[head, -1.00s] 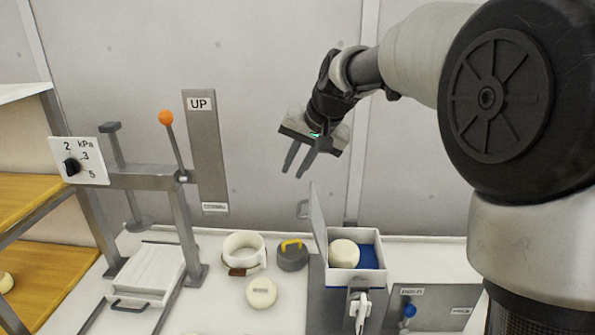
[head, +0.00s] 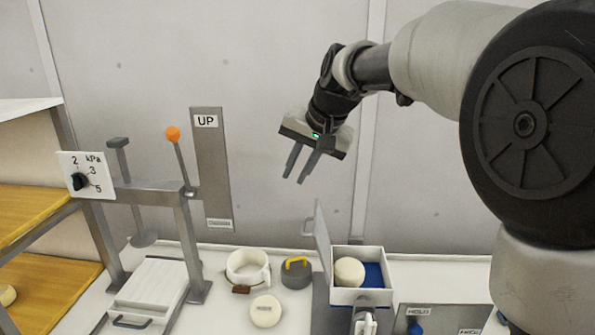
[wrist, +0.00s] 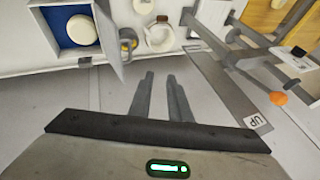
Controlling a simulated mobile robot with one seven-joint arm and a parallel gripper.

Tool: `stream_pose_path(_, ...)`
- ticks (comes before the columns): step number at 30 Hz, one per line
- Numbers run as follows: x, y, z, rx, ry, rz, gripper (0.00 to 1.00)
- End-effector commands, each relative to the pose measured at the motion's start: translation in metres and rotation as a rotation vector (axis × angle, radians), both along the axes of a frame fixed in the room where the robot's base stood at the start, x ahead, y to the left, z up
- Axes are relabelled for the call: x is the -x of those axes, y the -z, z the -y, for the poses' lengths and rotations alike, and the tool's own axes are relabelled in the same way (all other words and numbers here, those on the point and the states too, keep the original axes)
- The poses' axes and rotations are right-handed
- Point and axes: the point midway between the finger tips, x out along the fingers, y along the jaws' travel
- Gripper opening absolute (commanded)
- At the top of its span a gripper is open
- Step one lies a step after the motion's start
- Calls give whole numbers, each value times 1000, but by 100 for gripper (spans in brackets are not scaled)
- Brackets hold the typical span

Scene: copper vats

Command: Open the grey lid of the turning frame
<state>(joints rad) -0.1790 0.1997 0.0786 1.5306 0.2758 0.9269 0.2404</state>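The turning frame (head: 361,296) is a white open-topped box with a blue inside, and a pale round cheese (head: 349,271) sits in it. Its grey lid (head: 321,243) stands upright along the box's left side, with a small handle (head: 308,228) on its left face. The box is uncovered. The lid also shows in the wrist view (wrist: 109,38), at upper left. My gripper (head: 294,179) hangs above and to the left of the lid, in front of the wall. Its fingers (wrist: 161,73) are apart with nothing between them, and it touches nothing.
Left of the lid are a grey weight with a yellow handle (head: 296,274), a white ring-shaped mould (head: 247,268) and another cheese (head: 265,311). A press frame with an orange-knobbed lever (head: 173,134) stands further left. A labelled panel (head: 443,319) is at lower right.

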Motion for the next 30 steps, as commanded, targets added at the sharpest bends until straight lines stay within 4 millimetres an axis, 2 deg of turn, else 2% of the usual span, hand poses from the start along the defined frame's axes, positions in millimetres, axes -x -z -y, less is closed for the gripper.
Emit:
stream_pose_path(5, 0, -2, 1, 0, 0, 1, 17)
stream_pose_path(8, 3, -9, 4, -1, 1, 3, 17)
stream_pose_path(11, 10, -24, 10, -1, 2, 5, 17)
stream_pose_path(24, 52, -114, 46, -1, 1, 4, 17)
stream_pose_path(30, 64, -140, 56, -1, 1, 3, 17)
